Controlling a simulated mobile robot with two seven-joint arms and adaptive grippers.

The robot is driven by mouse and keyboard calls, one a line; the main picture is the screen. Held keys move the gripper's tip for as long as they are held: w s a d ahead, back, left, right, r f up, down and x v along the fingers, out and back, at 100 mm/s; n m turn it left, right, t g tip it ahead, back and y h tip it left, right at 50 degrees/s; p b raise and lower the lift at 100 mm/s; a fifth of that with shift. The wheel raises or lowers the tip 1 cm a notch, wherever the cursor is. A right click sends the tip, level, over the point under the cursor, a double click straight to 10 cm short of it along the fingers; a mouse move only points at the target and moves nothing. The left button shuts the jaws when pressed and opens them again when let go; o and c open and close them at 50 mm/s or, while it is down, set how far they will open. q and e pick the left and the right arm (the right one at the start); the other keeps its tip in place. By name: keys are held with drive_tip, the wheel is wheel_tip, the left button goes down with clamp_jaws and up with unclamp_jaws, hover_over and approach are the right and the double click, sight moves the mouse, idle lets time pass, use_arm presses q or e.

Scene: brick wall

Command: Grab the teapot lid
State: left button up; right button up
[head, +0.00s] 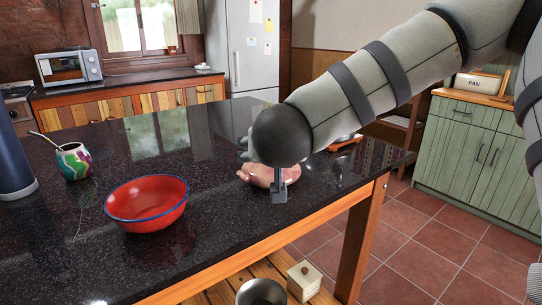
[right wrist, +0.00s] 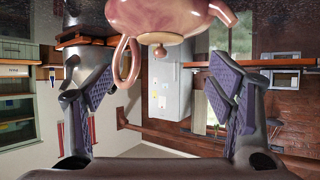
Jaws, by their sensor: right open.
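The pink teapot (head: 256,176) sits on the dark counter, partly hidden behind my right gripper (head: 279,190) and forearm in the head view. In the right wrist view the teapot (right wrist: 165,14) appears upside down at the top, with its loop handle at left and spout at right. Its lid (right wrist: 160,38) shows there with a small round knob pointing down into the picture, toward the space between the fingers. My right gripper (right wrist: 158,88) is open, its purple-padded fingers wide apart and nothing between them. The lid is hard to make out in the head view.
A red bowl (head: 146,204), a colourful cup with a straw (head: 74,162) and a blue cylinder (head: 12,150) stand on the counter (head: 220,222) to the left. An orange-red object (head: 345,142) lies behind my forearm. The counter's front edge is close to the teapot.

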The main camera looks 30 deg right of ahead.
drive_tip(key=x, duration=0.7)
drive_tip(key=shift+w+r, duration=0.1)
drive_tip(key=shift+r, duration=0.2)
drive_tip(key=c, duration=1.7)
